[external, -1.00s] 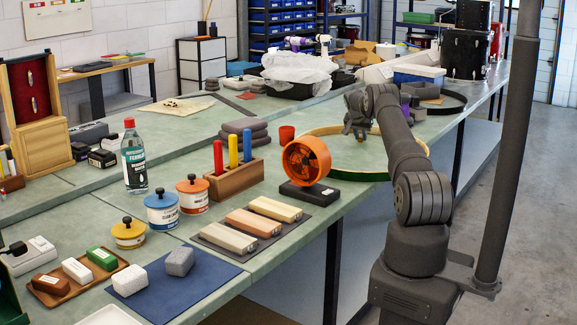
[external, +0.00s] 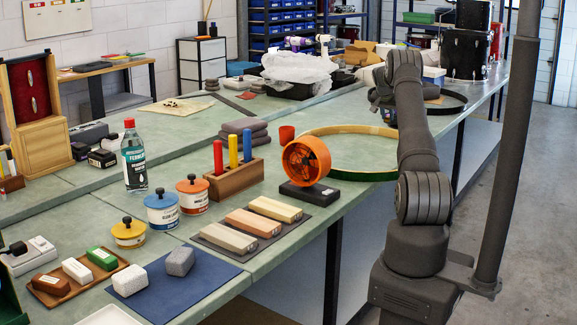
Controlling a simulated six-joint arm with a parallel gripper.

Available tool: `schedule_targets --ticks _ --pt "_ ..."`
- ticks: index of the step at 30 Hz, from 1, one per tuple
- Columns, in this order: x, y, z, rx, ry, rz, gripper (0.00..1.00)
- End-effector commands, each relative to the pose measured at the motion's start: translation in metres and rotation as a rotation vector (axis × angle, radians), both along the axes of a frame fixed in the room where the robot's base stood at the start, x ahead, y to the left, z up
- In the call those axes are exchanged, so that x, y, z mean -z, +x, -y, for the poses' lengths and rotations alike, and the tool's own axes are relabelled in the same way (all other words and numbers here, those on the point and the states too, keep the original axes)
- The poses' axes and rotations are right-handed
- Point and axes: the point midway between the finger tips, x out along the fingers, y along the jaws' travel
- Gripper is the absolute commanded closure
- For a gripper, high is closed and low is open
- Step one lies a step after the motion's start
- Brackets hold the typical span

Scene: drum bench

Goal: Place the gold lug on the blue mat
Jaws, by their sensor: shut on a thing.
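The blue mat (external: 208,292) lies at the front left of the bench. A white block (external: 130,281) and a grey block (external: 180,262) sit on it, with bare mat in front of them. My gripper (external: 381,104) is at the far part of the bench, beyond the large hoop and mostly hidden behind my own arm. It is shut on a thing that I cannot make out. I cannot pick out the gold lug in this view.
A large gold-and-green hoop (external: 345,178) lies mid-bench. In front of it are an orange fan (external: 306,160), a wooden block with coloured handles (external: 236,178) and several bars on a dark mat. Tins (external: 162,210) and a bottle (external: 134,160) stand left. A black hoop (external: 452,104) lies far right.

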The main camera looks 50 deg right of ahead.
Motion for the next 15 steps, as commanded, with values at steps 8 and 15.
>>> schedule_targets --ticks 8,15 --pt "-0.005 -0.008 0.001 0.0 0.0 0.0 1.0" --pt "-0.044 -0.007 0.002 0.0 -0.005 0.002 1.0"
